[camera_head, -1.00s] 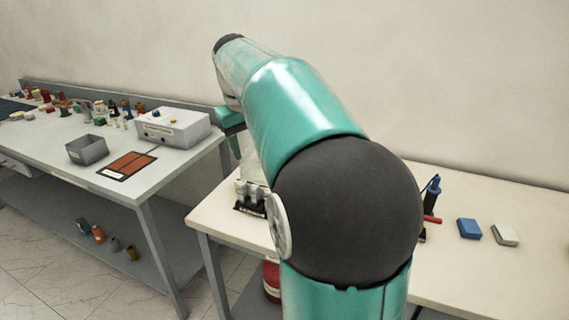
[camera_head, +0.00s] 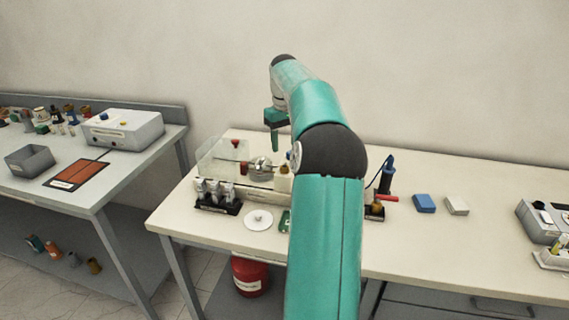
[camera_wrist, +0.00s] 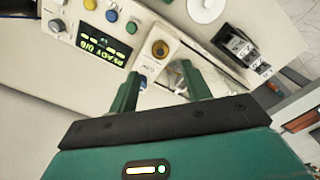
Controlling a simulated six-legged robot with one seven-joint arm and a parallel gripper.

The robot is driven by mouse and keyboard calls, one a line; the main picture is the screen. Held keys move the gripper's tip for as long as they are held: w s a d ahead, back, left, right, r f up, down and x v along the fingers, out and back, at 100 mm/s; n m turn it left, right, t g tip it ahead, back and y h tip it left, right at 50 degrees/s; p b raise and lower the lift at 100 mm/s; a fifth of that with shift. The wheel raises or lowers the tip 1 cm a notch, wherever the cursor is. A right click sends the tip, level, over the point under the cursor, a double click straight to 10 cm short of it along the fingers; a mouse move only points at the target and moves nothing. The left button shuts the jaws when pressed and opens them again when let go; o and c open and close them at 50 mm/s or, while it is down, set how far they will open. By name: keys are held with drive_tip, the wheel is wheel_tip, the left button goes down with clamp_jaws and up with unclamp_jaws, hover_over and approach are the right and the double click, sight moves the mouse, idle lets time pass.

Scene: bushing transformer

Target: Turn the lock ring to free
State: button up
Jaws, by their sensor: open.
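My gripper (camera_head: 275,148) points down over the bench fixture, with its fingers apart and nothing between them. In the wrist view its two green fingers (camera_wrist: 160,74) reach toward the fixture's edge. A round silver part (camera_head: 261,168) lies under the gripper inside the clear-walled fixture (camera_head: 212,160); some silver metal (camera_wrist: 178,74) also shows between the fingers in the wrist view. I cannot tell which part is the lock ring. My gripper hides part of the fixture.
A panel with a lit display (camera_wrist: 103,45) and coloured buttons adjoins the fixture. A black rack (camera_head: 217,200) of silver pieces and a white disc (camera_head: 259,219) stand in front. A blue block (camera_head: 424,204) and a pale block (camera_head: 456,205) lie right, with clear bench around them.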

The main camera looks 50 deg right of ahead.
wheel_tip(320, 180, down, 8)
idle(0.4)
drive_tip(key=c, duration=1)
